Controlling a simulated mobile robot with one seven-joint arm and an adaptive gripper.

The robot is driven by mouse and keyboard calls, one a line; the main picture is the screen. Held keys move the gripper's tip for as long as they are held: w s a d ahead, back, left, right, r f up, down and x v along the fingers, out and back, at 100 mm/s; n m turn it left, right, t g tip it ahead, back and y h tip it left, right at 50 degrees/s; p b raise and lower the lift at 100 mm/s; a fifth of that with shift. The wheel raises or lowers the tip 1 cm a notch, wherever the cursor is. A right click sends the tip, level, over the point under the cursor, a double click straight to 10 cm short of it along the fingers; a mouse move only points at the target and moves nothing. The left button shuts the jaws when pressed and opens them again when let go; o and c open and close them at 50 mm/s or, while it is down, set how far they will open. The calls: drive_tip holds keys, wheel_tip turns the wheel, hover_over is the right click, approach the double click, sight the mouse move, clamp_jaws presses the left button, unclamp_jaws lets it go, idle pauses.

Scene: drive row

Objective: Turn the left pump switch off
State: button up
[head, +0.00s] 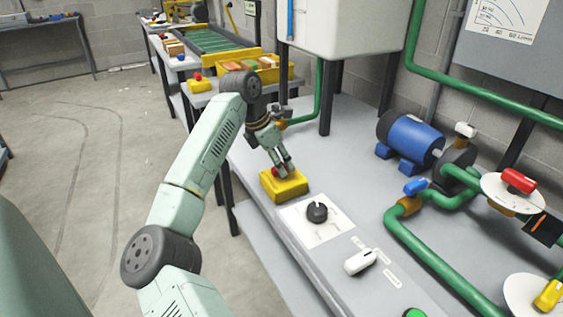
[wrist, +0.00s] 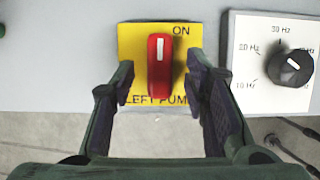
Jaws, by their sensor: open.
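The left pump switch is a red knob (wrist: 160,65) on a yellow plate (wrist: 130,45) in the wrist view. The plate reads "ON" at its upper right and "LEFT PUMP" along the bottom. The knob stands upright in the picture, and its white mark points up, to the left of "ON". In the head view the switch is a yellow box (head: 287,187) on the bench, its red knob partly hidden by my gripper. My gripper (head: 279,168) is over the box. Its open fingers (wrist: 160,78) are on either side of the knob, with visible gaps.
A black dial (wrist: 291,67) on a white scale plate is right of the switch. A white lever (head: 360,261) lies further along the bench (head: 345,165). A blue pump motor (head: 409,138) and green pipes stand behind. A white tank (head: 350,25) hangs above the bench.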

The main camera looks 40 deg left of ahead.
drive_tip(key=shift+x, duration=0.8)
drive_tip(key=shift+c, duration=0.3)
clamp_jaws()
